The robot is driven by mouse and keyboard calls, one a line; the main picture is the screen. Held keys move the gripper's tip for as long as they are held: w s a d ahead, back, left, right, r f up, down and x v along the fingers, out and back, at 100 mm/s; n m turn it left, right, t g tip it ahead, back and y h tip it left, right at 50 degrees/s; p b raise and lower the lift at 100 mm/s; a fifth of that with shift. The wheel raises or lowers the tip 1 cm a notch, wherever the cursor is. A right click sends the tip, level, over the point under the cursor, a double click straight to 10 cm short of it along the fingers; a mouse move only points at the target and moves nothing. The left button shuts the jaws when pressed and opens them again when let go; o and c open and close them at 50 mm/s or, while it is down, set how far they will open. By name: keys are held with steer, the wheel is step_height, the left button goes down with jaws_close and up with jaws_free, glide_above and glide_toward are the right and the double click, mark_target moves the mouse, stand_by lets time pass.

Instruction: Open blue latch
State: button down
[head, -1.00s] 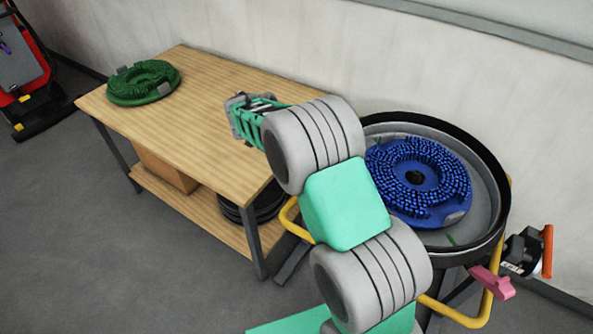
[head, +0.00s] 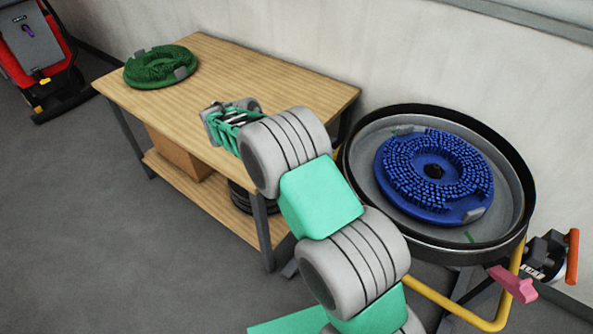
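A round blue brush (head: 434,178) lies bristles up in a round black-rimmed basin (head: 520,215) at the right. Small grey tabs sit at its edge, one at the lower right (head: 473,216) and one at the upper left (head: 402,130). I cannot make out a separate blue latch. My gripper (head: 213,115) is over the wooden table, left of the basin and well apart from the blue brush. My own wrist partly hides it, and I cannot see its fingertips clearly or anything held.
A green brush (head: 160,67) lies at the left end of the wooden table (head: 245,70). A box (head: 180,154) is on the lower shelf. A red and black machine (head: 45,60) stands far left. Yellow tubing (head: 512,290) and a pink lever (head: 514,283) stick out at the basin's lower right.

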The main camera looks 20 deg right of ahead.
steer(key=shift+s+a+f, duration=0.2)
steer(key=shift+f, duration=0.35)
steer(key=c, duration=1.3)
jaws_free()
steer(key=shift+o, duration=0.7)
steer(key=shift+w+a, duration=0.15)
steer(key=shift+o, duration=1)
steer(key=shift+d+r, duration=0.15)
steer(key=shift+d, duration=0.05)
steer(key=p+v, duration=0.2)
steer(key=v, duration=0.6)
